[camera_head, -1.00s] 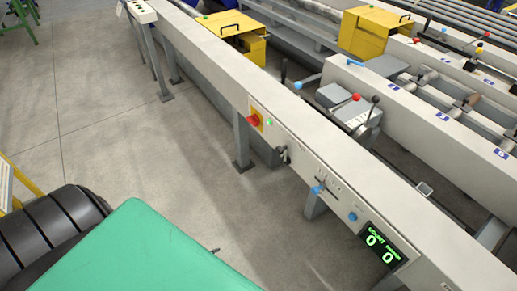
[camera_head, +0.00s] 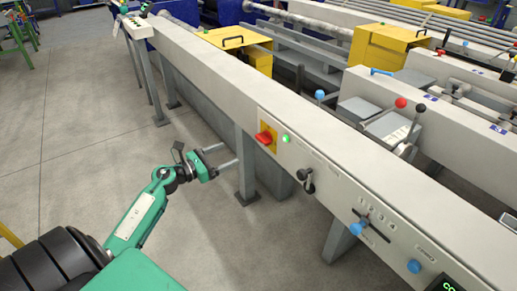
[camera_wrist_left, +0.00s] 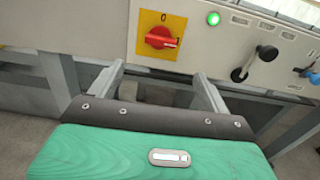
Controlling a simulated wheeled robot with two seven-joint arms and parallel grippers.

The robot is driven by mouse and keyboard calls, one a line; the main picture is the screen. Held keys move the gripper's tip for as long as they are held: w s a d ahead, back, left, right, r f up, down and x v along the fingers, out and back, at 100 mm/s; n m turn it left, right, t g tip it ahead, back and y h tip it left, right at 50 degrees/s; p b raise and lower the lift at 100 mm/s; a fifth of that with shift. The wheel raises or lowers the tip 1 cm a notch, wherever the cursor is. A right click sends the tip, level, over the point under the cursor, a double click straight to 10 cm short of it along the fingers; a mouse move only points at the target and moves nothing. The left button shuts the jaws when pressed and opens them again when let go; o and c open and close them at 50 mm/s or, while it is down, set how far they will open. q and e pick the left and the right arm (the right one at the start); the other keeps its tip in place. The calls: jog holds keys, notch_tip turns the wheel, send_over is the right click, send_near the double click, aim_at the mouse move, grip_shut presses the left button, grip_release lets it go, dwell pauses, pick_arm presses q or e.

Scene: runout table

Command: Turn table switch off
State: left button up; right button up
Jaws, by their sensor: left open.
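The table switch (camera_head: 264,138) is a red rotary knob on a yellow plate, on the front face of the long light-grey table beam (camera_head: 215,85). It also shows in the left wrist view (camera_wrist_left: 160,38), its pointer turned to the right, with a "0" mark above. A green lamp (camera_head: 287,139) beside it is lit, also in the left wrist view (camera_wrist_left: 213,19). My left gripper (camera_head: 227,156) is open and empty, to the left of the switch and apart from it. In the left wrist view its two fingers (camera_wrist_left: 158,76) point toward the panel, below the switch. My right gripper is not in view.
Right of the switch on the same panel are a black lever (camera_head: 306,180), a blue-knobbed slider (camera_head: 357,229) and a blue button (camera_head: 414,266). Table legs (camera_head: 245,165) stand below the beam. Yellow boxes (camera_head: 238,45) lie behind. The floor in front is clear.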

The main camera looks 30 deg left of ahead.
aim_at(260, 140)
pick_arm(q)
jog(key=x, duration=1.3)
jog(key=shift+w+d+r, duration=0.2)
jog(key=shift+w, duration=0.1)
jog(key=c, duration=1)
